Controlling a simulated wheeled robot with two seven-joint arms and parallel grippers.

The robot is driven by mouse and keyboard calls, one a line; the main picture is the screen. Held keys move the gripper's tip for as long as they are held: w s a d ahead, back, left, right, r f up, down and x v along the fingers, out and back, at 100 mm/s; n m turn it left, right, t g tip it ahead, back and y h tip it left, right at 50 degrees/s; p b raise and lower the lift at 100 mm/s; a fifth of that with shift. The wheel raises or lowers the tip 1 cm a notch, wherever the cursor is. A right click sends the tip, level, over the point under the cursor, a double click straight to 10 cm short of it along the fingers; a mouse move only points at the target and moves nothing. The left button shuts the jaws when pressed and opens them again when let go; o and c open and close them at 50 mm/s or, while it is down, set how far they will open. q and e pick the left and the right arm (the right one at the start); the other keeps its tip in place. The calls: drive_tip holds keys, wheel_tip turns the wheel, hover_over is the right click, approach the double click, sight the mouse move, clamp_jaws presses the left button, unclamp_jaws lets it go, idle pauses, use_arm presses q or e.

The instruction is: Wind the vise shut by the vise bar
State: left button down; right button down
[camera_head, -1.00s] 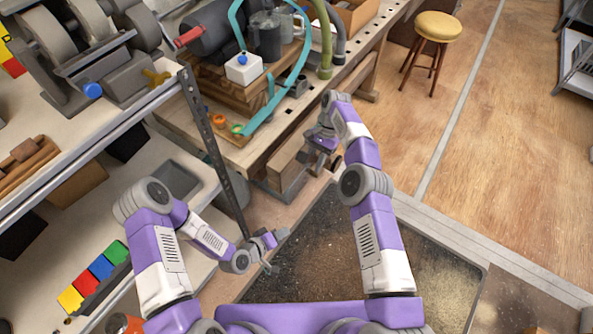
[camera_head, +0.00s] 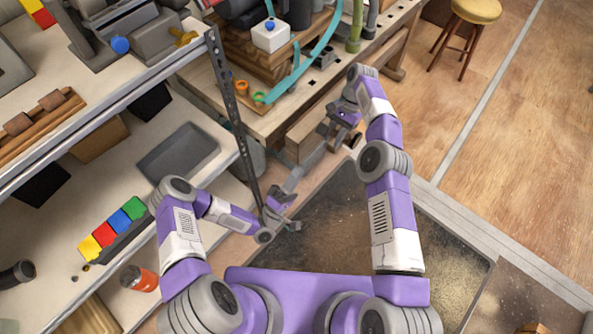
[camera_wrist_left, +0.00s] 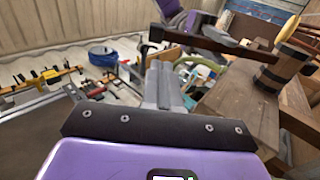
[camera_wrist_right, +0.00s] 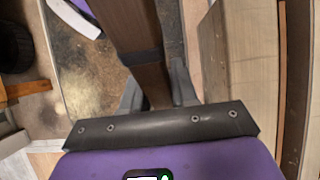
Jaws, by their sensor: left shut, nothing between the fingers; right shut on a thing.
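The vise bar is a brown wooden bar with a dark band. In the right wrist view the bar (camera_wrist_right: 130,30) runs down between my right gripper's fingers (camera_wrist_right: 155,82), which are shut on it. In the head view my right gripper (camera_head: 340,132) is at the bench's front edge, and the bar is small and partly hidden there. In the left wrist view a dark bar (camera_wrist_left: 215,39) crosses ahead, beside a round banded wooden piece (camera_wrist_left: 285,68). My left gripper (camera_wrist_left: 160,72) is shut and empty, below and left of the right one in the head view (camera_head: 293,182).
The workbench (camera_head: 385,45) carries a white box (camera_head: 270,36) and hoses. A shelf unit with a dark upright post (camera_head: 235,115) stands at left, close to my left arm. A dusty dark mat (camera_head: 335,220) covers the floor. Open floor lies right, with a stool (camera_head: 476,12).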

drive_tip(key=shift+d, duration=0.3)
use_arm(q)
drive_tip(key=x, duration=1.1)
use_arm(e)
drive_tip(key=shift+s, duration=0.1)
drive_tip(key=shift+f, duration=0.1)
use_arm(q)
drive_tip(key=shift+x, duration=1.1)
use_arm(e)
drive_tip(key=shift+a+f, duration=0.15)
drive_tip(key=c, duration=1.3)
unclamp_jaws()
drive_tip(key=shift+s, duration=0.1)
drive_tip(key=shift+o, duration=1.7)
use_arm(q)
drive_tip(key=shift+s+r, duration=0.1)
drive_tip(key=shift+s, duration=0.15)
